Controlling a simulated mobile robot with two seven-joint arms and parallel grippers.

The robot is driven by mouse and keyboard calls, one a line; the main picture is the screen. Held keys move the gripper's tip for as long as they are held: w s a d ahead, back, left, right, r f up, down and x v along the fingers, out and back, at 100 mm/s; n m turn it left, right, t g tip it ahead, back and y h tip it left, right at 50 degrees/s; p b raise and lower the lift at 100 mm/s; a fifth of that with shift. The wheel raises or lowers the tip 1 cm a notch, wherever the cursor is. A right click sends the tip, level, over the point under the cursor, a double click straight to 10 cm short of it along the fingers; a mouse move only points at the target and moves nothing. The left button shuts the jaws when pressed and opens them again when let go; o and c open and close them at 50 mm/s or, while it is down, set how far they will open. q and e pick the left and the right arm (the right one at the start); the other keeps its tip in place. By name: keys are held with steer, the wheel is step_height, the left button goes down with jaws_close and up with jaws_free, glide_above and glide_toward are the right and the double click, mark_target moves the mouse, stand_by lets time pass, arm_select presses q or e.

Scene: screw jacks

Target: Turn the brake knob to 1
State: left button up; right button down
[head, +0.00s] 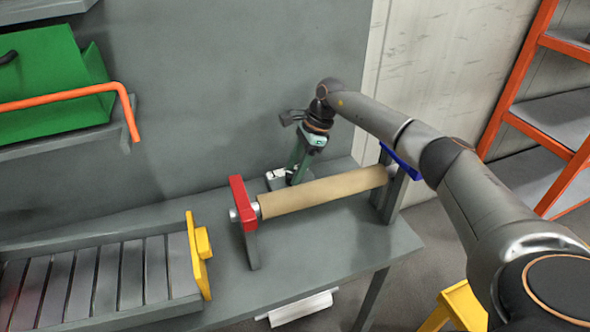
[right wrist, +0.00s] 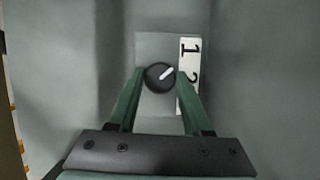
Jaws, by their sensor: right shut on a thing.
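The brake knob (right wrist: 159,77) is round and black with a white pointer line. It sits on a grey plate (right wrist: 152,47) in the right wrist view. The pointer slants to the upper right, toward the lower part of the 1. A white label (right wrist: 189,52) beside the knob carries a 1 and, below it, a partly hidden 2. My right gripper (right wrist: 160,74) has its green fingers on either side of the knob and is shut on it. In the head view my right gripper (head: 294,178) reaches down behind the roller; the knob itself is hidden there. My left gripper is not in view.
A tan roller (head: 322,191) lies between a red-topped bracket (head: 240,201) and a blue-topped one (head: 403,163) on the grey table (head: 330,238). A slatted conveyor (head: 100,277) with a yellow end stop (head: 199,255) is at left. An orange shelf rack (head: 545,119) stands at right.

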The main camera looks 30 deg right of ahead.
steer(key=shift+c, duration=1.6)
jaws_free()
steer(key=v, duration=1.2)
steer(key=shift+r+p, duration=0.25)
steer(key=shift+p, duration=0.2)
